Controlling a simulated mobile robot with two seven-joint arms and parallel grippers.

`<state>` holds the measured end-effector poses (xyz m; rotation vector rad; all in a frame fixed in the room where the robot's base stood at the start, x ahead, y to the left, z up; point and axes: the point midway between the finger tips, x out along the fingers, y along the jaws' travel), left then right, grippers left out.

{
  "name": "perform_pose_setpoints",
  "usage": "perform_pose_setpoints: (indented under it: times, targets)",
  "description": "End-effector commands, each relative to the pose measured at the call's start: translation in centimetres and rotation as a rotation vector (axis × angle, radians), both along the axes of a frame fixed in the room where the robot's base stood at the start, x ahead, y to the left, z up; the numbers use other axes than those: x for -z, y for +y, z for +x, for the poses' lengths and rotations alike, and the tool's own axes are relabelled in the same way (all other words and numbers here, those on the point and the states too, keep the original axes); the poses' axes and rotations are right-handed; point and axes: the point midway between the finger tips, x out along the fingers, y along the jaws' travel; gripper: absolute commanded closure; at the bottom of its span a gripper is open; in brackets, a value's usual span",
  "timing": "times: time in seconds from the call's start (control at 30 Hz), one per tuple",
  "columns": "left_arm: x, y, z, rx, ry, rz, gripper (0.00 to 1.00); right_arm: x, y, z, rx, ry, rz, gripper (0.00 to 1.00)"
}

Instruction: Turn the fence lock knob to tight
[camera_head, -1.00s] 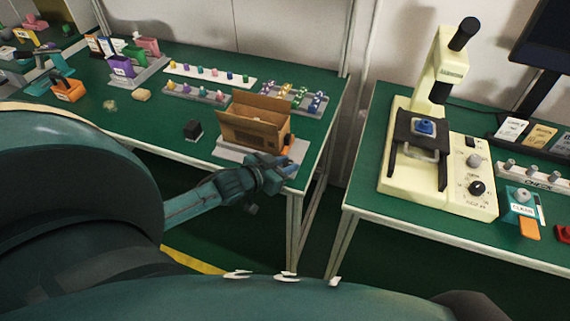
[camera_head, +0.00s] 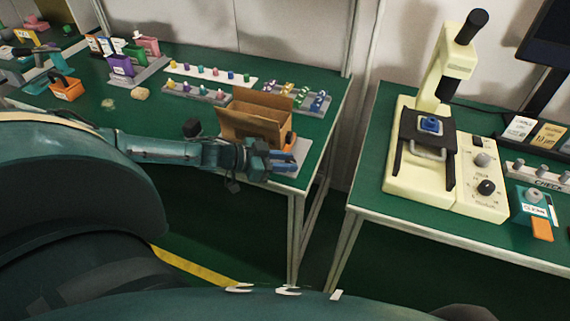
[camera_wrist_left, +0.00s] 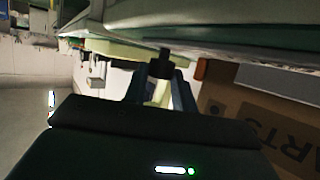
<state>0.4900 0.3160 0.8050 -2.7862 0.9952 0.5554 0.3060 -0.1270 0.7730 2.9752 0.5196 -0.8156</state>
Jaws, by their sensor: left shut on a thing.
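My left gripper (camera_head: 287,160) is at the plate's front right, in front of the box. In the left wrist view its two blue fingers (camera_wrist_left: 162,85) are closed around a small dark knob-like piece (camera_wrist_left: 160,66), which I take to be the fence lock knob. In the head view the knob is hidden by the gripper, and its tight mark cannot be read. My right gripper is not in view.
An orange part (camera_head: 290,138) stands beside the box, close to my fingers. A black block (camera_head: 192,127) sits behind my left forearm. A cream microscope-like machine (camera_head: 437,120) stands on the right table, across a gap.

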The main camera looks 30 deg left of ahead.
Motion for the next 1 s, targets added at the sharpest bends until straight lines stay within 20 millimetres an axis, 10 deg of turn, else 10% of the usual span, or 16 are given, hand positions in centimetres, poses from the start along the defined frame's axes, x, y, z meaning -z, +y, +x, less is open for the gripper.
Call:
perform_pose_setpoints:
  times: [0.97,1.0]
  targets:
    - [-0.14,0.19,0.3,0.143,-0.003,0.001,0.96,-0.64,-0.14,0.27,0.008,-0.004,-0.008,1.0]
    - [-0.14,0.19,0.3,0.143,-0.003,0.001,0.7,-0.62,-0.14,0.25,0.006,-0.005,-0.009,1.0]
